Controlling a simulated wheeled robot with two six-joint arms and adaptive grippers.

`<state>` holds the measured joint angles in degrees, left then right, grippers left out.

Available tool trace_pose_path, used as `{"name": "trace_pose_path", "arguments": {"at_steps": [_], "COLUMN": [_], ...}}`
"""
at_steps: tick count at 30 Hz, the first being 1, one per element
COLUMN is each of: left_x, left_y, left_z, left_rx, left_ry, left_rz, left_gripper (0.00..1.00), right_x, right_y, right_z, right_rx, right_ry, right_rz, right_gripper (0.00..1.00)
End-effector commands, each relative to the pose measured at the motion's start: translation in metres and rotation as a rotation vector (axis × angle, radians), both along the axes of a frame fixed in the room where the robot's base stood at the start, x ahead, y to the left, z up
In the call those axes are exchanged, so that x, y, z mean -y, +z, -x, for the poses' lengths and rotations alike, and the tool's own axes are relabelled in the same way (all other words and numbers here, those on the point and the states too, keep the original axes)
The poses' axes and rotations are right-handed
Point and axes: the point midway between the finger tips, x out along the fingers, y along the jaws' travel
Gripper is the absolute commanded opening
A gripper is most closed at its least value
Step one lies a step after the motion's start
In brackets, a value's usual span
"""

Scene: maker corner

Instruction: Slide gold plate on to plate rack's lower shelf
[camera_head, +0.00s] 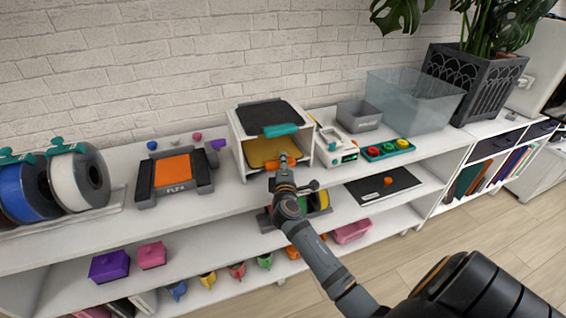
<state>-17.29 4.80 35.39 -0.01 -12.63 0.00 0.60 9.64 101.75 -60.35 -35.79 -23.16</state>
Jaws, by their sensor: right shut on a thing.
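The white plate rack (237,137) stands on the top of the shelf unit against the wall. A dark plate with a teal grip (281,130) lies on its upper level. The gold plate (262,150) is inside the lower opening, lying about flat, with its orange grip toward the front. My right gripper (284,172) is at the front of the rack, shut on the gold plate at this grip. The gripper and arm hide part of the plate's front and the rack's lower edge, so I cannot tell how deep the plate sits. My left gripper is not in view.
An orange-and-black device (173,172) stands left of the rack, with filament spools (80,178) farther left.

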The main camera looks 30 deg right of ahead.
Motion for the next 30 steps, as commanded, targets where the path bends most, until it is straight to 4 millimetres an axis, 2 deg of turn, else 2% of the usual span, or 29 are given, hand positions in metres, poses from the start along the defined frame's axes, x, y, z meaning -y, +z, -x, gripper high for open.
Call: {"name": "trace_pose_path", "arguments": {"at_steps": [6,7,12,19,30], "left_x": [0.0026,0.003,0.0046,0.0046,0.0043], "left_y": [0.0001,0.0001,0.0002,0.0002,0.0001], "left_z": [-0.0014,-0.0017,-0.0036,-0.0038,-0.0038], "left_rx": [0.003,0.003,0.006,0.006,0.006], "left_ry": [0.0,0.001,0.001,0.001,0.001], "left_rz": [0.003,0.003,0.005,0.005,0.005], "left_gripper": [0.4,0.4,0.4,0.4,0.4], "right_x": [-0.0001,-0.0001,0.0,0.0,0.0], "right_y": [0.0009,0.0009,0.0008,0.0004,-0.0001], "right_z": [-0.0001,-0.0001,0.0,0.0,0.0001], "right_rx": [0.001,0.001,0.001,0.001,0.0], "right_ry": [0.0,0.0,0.0,0.0,0.0], "right_rz": [0.001,0.001,0.001,0.001,0.0], "right_gripper": [0.0,0.2,0.43,0.44,0.94]}}
